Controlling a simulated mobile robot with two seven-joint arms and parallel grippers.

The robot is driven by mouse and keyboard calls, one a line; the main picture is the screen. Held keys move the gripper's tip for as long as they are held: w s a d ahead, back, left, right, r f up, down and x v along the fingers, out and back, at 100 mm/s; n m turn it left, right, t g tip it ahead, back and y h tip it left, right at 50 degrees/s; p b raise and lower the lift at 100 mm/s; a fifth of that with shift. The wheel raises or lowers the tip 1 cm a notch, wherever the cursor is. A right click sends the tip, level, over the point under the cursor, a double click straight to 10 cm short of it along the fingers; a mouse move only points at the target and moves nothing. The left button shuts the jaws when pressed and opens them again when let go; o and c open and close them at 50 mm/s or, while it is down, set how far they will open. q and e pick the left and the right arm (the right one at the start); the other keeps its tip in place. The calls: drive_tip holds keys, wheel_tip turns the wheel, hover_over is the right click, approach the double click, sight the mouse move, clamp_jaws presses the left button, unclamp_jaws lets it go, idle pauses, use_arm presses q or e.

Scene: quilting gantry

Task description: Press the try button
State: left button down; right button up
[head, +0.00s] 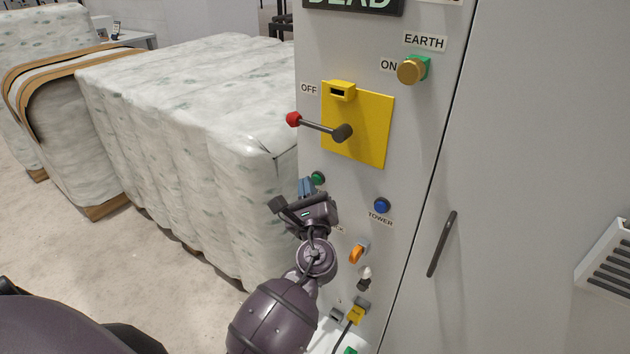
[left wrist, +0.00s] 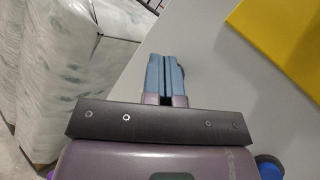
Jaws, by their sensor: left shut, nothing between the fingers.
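A green button (head: 318,178) sits on the grey cabinet panel (head: 420,170), below the yellow plate; no label for it can be read, and my gripper covers the area just below. My left gripper (head: 306,186) is shut and empty, its blue fingers pointing at the panel just left of the green button. I cannot tell whether they touch. In the left wrist view the shut fingers (left wrist: 167,76) point at the panel, and a small dark edge shows behind their right side. My right gripper is not in view.
A blue button (head: 382,205) marked TOWER is to the right, also in the left wrist view (left wrist: 270,168). Above is a yellow plate (head: 372,128) with a red-tipped lever (head: 318,126). An orange switch (head: 356,254) is below. Wrapped bales (head: 190,120) stand close at left.

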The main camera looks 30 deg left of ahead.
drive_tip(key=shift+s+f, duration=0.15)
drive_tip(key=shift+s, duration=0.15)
use_arm(q)
drive_tip(key=shift+w, duration=0.2)
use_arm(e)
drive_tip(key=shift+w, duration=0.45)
use_arm(q)
drive_tip(key=shift+w, duration=0.2)
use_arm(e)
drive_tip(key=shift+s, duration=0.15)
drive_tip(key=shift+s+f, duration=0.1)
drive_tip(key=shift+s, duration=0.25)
use_arm(q)
drive_tip(key=shift+s, duration=0.85)
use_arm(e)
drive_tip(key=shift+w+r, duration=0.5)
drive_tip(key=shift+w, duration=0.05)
